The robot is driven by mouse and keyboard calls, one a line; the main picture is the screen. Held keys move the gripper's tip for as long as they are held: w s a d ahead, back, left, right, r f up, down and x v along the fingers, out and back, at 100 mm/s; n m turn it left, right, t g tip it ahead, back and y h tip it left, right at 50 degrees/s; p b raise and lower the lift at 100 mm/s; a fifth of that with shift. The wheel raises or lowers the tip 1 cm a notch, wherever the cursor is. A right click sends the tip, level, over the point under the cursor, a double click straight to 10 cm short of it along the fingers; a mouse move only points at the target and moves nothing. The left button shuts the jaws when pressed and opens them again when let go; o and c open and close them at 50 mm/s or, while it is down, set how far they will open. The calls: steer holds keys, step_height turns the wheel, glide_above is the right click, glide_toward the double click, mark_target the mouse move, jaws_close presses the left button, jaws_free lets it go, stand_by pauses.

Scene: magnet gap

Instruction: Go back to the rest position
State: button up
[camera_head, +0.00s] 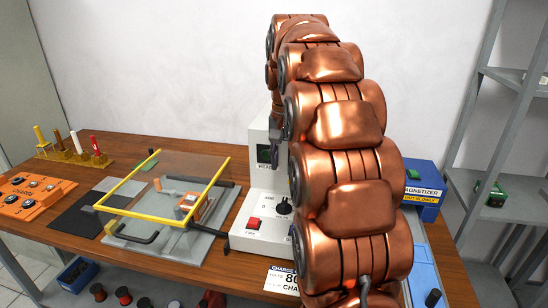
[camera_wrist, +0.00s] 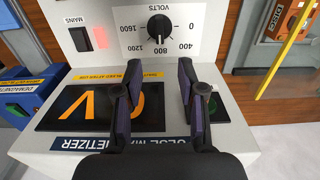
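My copper-coloured arm rises through the middle of the head view. My gripper (camera_head: 277,130) is partly hidden behind it, beside the upper part of the white pulse magnetizer (camera_head: 241,238). In the wrist view my gripper (camera_wrist: 159,78) has its two dark fingers apart, with nothing seen between them. They are over the front of the magnetizer (camera_wrist: 240,130), near its orange-lettered display (camera_wrist: 82,107) and the black volts dial (camera_wrist: 160,24). The dial points near 800. A mains switch (camera_wrist: 80,38) with a red lamp beside it is at upper left.
A yellow-framed clear guard (camera_head: 155,215) stands over a fixture left of the magnetizer. An orange block (camera_head: 30,195) and a tool rack (camera_head: 75,154) are farther left. A blue demagnetizer (camera_head: 424,191) is at right, with grey shelving (camera_head: 495,80) beyond. A printed charge card (camera_head: 282,279) lies at the front.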

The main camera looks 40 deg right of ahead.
steer(key=shift+a, duration=0.1)
stand_by(0.3)
steer(key=s+a+n+g+p, duration=0.1)
steer(key=s+a+n+p, duration=0.45)
steer(key=s+a, duration=0.8)
steer(key=s+a+f+n+p, duration=0.1)
steer(key=s+a+n+p, duration=0.1)
steer(key=s+a, duration=0.2)
steer(key=s+a+f+n+p, duration=0.2)
steer(key=s+a, duration=0.3)
steer(key=s, duration=0.5)
steer(key=shift+s+f+g+p, duration=0.25)
steer(key=shift+f+g+p, duration=0.05)
steer(key=shift+g+p, duration=0.1)
